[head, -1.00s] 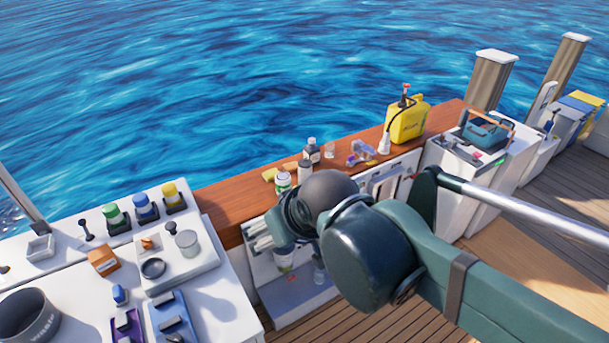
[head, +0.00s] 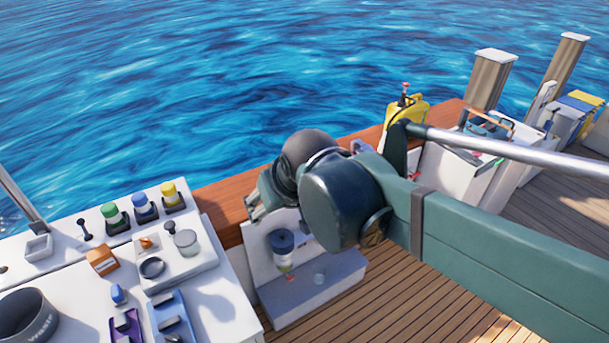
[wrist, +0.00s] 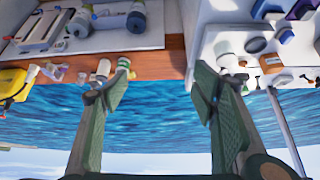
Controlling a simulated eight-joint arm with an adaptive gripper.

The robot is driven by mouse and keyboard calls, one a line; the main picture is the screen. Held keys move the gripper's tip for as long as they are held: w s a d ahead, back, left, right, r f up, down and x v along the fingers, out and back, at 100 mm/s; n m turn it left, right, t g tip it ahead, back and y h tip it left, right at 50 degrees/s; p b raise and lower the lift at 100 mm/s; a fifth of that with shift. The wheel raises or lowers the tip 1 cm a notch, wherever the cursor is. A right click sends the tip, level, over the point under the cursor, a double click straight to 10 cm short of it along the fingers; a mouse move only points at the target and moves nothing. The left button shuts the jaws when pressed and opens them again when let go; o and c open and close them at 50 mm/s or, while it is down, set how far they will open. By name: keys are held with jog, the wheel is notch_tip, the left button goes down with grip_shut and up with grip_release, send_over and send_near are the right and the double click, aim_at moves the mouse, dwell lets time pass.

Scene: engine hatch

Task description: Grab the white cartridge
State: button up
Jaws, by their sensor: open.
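My gripper (wrist: 160,88) is open in the wrist view, its two green fingers wide apart with nothing between them. In the head view my gripper (head: 258,203) is over the wooden ledge, partly hidden by my own wrist. White cylinders with blue caps, one at the left (wrist: 79,22) and one at the middle (wrist: 137,18), hang on a white panel beyond the fingers in the wrist view. I cannot tell surely which white piece is the cartridge. A blue-topped filter unit (head: 283,246) is on the panel below my gripper in the head view.
The wooden ledge (head: 222,196) runs along the water. Small bottles (wrist: 103,70) stand on it by the left finger. A yellow jug (head: 407,118) stands farther right. A white counter (head: 228,315) with coloured parts is at the left. The deck (head: 400,300) is clear.

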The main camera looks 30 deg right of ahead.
jog(key=w+d+f+m+g+h+b, duration=0.1)
jog(key=w+d+f, duration=0.1)
jog(key=w+d, duration=0.5)
jog(key=w+d+f+m+b, duration=0.1)
jog(key=w+d+m, duration=0.15)
jog(key=w, duration=0.95)
jog(key=w+d+f+m+g+h+b, duration=0.1)
jog(key=w+d+f, duration=0.1)
jog(key=w+d, duration=0.55)
jog(key=w+d+f+m, duration=0.1)
jog(key=w+d+f, duration=0.5)
jog(key=f, duration=0.2)
jog(key=w+d+f+m+g+b, duration=0.1)
jog(key=w+d+f+m, duration=0.1)
jog(key=w+d+f, duration=0.5)
jog(key=w+d+f+m+h+b, duration=0.1)
jog(key=w+d+f, duration=0.5)
jog(key=f, duration=0.5)
jog(key=shift+w+d+g, duration=0.15)
jog(key=shift+w+g, duration=0.25)
jog(key=shift+w, duration=0.25)
jog(key=shift+d+f, duration=0.2)
jog(key=shift+f, duration=0.05)
jog(key=shift+w, duration=0.1)
jog(key=shift+x, duration=1.25)
jog(key=shift+f, duration=0.1)
